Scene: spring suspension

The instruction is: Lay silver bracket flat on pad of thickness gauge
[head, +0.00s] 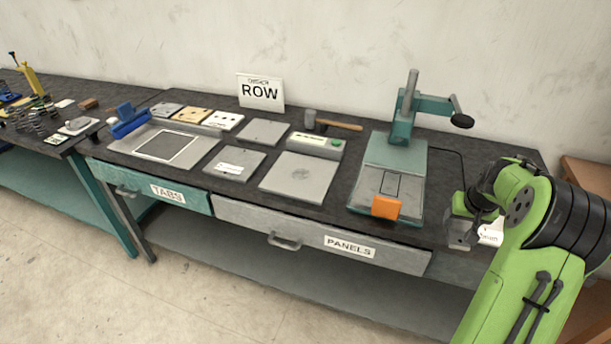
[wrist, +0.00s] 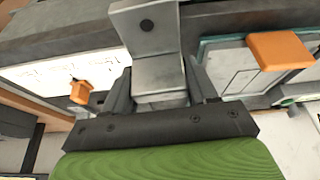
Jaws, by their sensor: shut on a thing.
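My gripper (wrist: 160,95) is shut on the silver bracket (wrist: 148,30), an angled metal piece with a dark hole in its upper face. In the head view the bracket (head: 459,236) shows only partly beside my green arm, near the bench's front right edge. The thickness gauge (head: 409,152) stands to the left of my gripper, with a teal base, a post and a side arm with a black knob. Its pad (head: 391,184) is a dark-outlined rectangle on the base, empty. An orange block (head: 386,207) sits at the gauge's front edge and also shows in the wrist view (wrist: 280,50).
Flat grey plates (head: 297,177) and a hammer (head: 333,122) lie left of the gauge. A white labelled card (head: 491,232) is partly behind my arm. A drawer marked PANELS (head: 320,240) is below the bench top. A dark cable runs right of the gauge.

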